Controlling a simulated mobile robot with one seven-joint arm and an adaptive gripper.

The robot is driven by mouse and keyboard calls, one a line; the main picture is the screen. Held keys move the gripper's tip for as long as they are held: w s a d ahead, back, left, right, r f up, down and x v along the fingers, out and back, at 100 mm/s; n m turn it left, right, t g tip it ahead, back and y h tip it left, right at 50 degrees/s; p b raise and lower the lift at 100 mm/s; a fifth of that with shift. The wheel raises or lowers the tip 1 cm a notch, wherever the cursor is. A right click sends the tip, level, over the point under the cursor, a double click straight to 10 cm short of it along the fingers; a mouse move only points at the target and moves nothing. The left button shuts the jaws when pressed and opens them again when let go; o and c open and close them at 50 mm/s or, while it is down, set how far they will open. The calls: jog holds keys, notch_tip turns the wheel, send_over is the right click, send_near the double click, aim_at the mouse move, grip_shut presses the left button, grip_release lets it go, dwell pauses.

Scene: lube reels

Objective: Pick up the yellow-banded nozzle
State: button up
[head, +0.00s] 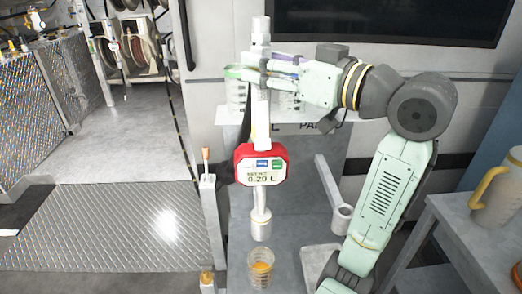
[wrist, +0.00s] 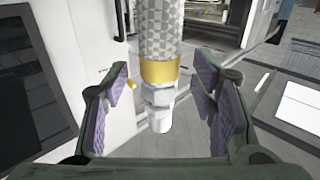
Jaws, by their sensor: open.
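The yellow-banded nozzle (wrist: 160,72) shows in the wrist view as an upright grey patterned grip with a yellow band and a pale stepped tip pointing down. It appears between the two spread fingers of my gripper (wrist: 162,88), with a visible gap on each side. In the head view, my gripper (head: 263,69) reaches in from the right at the upper part of a white upright rod. The rod carries a red meter (head: 261,165) reading 0.20 L. The yellow band cannot be made out in the head view.
A clear cup (head: 261,270) with amber liquid stands below the rod. A shelf (head: 225,117) with clear measuring containers is behind my gripper. A side table (head: 455,215) with a beige jug (head: 497,190) is at right. Hose reels (head: 140,48) stand at back left, past open floor.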

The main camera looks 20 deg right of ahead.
jog(key=shift+w+a, duration=0.15)
jog(key=shift+w, duration=0.1)
grip_shut()
dwell(0.5)
dwell(0.4)
